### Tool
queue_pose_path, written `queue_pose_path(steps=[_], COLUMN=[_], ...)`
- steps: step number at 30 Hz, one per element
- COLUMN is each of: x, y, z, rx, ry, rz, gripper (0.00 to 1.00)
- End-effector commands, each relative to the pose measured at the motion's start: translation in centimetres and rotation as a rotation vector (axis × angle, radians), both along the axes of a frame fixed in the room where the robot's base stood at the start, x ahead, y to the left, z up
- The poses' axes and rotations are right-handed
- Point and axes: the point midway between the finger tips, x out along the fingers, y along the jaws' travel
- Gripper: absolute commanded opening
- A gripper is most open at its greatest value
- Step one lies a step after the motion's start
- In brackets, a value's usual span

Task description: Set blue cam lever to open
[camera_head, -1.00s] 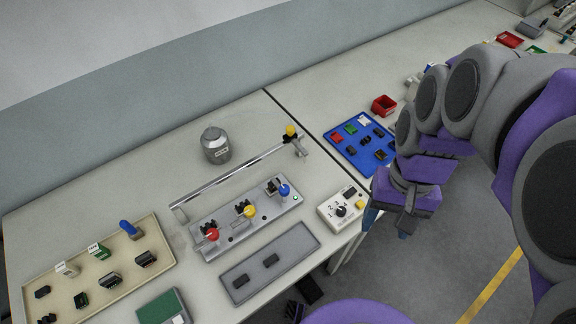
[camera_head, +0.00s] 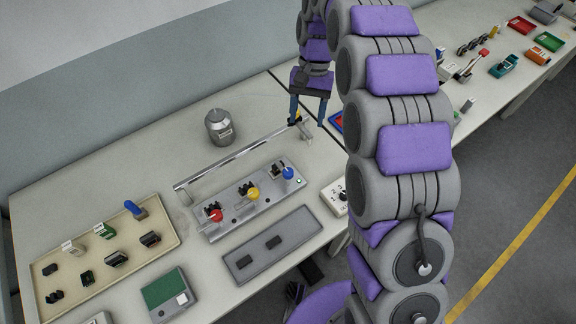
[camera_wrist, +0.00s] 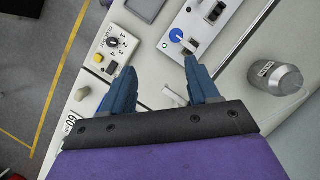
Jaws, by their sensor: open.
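The blue cam lever (camera_head: 288,173) is a round blue knob at the right end of a grey panel (camera_head: 243,208). Yellow (camera_head: 253,193) and red (camera_head: 216,215) levers stand left of it on the panel. My gripper (camera_head: 308,112) is open and empty, above the table behind and right of the panel. Its two blue fingers show apart in the wrist view (camera_wrist: 158,68).
A metal rail (camera_head: 230,160) runs behind the panel, with its right end near my gripper. A grey canister (camera_head: 219,127) stands behind the rail. A dial box (camera_wrist: 112,45) lies right of the panel in the head view. A grey tray (camera_head: 272,245) lies in front.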

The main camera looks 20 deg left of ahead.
Motion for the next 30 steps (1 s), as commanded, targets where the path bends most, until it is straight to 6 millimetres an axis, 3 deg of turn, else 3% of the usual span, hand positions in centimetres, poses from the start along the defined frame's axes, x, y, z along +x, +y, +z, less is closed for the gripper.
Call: queue_pose_path(steps=[3, 9, 17, 30], x=[1.1, 1.6, 1.1, -1.8], y=[2.2, 3.8, 3.9, 3.7], z=[-1.7, -3.0, -4.5, -11.6], rx=[-0.007, -0.013, -0.013, -0.017], ry=[0.013, 0.024, 0.025, 0.028], rz=[0.008, 0.012, 0.012, 0.014], gripper=[0.60, 0.60, 0.60, 0.60])
